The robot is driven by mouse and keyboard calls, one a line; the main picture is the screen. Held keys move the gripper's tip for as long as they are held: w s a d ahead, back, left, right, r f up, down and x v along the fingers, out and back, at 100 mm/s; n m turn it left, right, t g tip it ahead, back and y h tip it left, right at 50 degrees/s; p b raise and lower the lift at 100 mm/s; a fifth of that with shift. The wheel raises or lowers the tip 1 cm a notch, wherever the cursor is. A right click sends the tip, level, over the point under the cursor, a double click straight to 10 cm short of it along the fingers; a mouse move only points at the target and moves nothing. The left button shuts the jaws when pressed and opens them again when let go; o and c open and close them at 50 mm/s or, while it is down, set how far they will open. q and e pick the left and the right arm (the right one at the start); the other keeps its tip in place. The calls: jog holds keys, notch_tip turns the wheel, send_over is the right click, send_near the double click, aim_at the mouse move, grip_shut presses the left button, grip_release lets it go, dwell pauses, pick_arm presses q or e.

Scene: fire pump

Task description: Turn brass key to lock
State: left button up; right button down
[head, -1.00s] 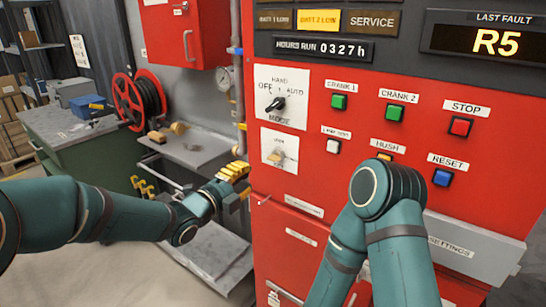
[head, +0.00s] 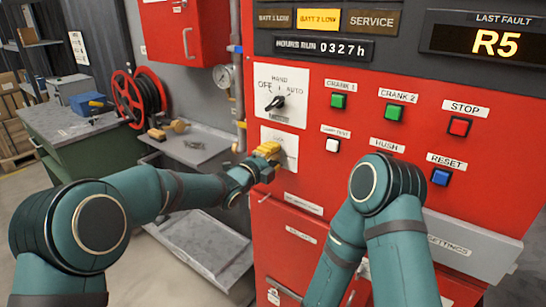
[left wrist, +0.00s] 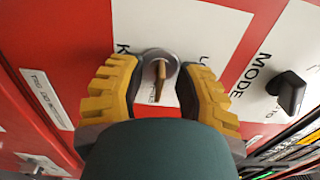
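The brass key (left wrist: 159,80) sits in a round silver lock (left wrist: 158,62) on a white label plate, with its bow pointing towards the wrist camera. My left gripper (left wrist: 157,76) is open, with its yellow fingers on either side of the lock and key. Gaps show between the fingers and the key. In the head view, my left gripper (head: 268,151) is in front of the white key plate (head: 290,140) on the red panel and hides the key. My right arm stands before the panel at the right, but its gripper is not visible.
Above the key plate is the black mode knob (head: 275,103). Green crank buttons (head: 339,101), a white lamp test button (head: 332,145), a red stop button (head: 459,126) and a blue reset button (head: 440,177) lie to the right. A grey shelf (head: 190,148) stands left of the panel.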

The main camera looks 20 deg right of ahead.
pick_arm(q)
grip_shut()
jog(key=shift+n, duration=0.4)
jog(key=shift+n+b, duration=0.75)
jog(key=shift+n, duration=0.35)
jog(key=n, duration=0.2)
jog(key=shift+n+b, duration=0.3)
jog(key=shift+b, duration=0.05)
jog(key=n, duration=0.2)
jog(key=shift+n, duration=0.4)
jog(key=n, duration=0.3)
jog(key=shift+n, duration=0.3)
jog(key=n, duration=0.5)
jog(key=shift+n, duration=0.4)
